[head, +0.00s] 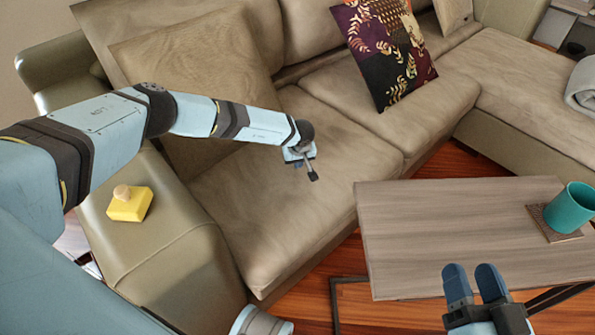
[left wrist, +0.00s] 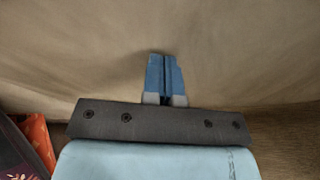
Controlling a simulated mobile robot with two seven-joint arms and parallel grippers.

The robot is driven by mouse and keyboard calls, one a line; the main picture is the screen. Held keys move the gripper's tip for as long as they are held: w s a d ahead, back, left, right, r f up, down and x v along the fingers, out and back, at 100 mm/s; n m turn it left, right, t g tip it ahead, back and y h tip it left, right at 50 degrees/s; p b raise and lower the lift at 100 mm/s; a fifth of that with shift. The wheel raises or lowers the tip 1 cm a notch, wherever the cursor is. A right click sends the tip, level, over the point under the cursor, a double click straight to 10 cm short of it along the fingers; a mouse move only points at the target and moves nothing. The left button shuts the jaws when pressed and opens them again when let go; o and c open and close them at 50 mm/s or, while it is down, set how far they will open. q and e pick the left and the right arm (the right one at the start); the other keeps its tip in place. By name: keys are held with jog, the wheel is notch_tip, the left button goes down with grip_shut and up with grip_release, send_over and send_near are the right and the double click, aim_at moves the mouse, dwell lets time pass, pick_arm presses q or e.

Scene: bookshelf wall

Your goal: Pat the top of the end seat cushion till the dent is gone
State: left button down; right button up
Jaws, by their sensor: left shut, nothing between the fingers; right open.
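The end seat cushion (head: 265,225) is the tan one at the left end of the sofa, beside the armrest. Its top looks slightly creased; I cannot make out a clear dent. My left gripper (head: 313,176) is over the right part of this cushion, fingers down, shut and empty. In the left wrist view the shut blue fingers (left wrist: 165,62) show against a plain tan surface (left wrist: 70,50). I cannot tell whether the fingertips touch it. My right gripper (head: 472,268) is open and empty at the lower right, in front of the coffee table.
A yellow brush-like block (head: 130,207) lies on the left armrest (head: 165,250). A patterned pillow (head: 390,55) leans on the sofa back. The coffee table (head: 430,225) stands close to the cushion's right front, with a teal cup (head: 570,210) on a coaster (head: 540,226).

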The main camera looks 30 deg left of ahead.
pick_arm(q)
jog(key=shift+f+b, duration=0.65)
jog(key=shift+f, duration=0.5)
jog(key=shift+r+p, duration=1.1)
jog(key=shift+r, duration=0.5)
pick_arm(e)
jog(key=shift+r, duration=0.55)
pick_arm(q)
jog(key=shift+r, duration=0.15)
notch_tip(320, 180, up, 3)
jog(key=p, duration=0.2)
jog(key=shift+p, duration=0.3)
pick_arm(e)
notch_tip(320, 180, up, 2)
jog(key=shift+r, duration=0.15)
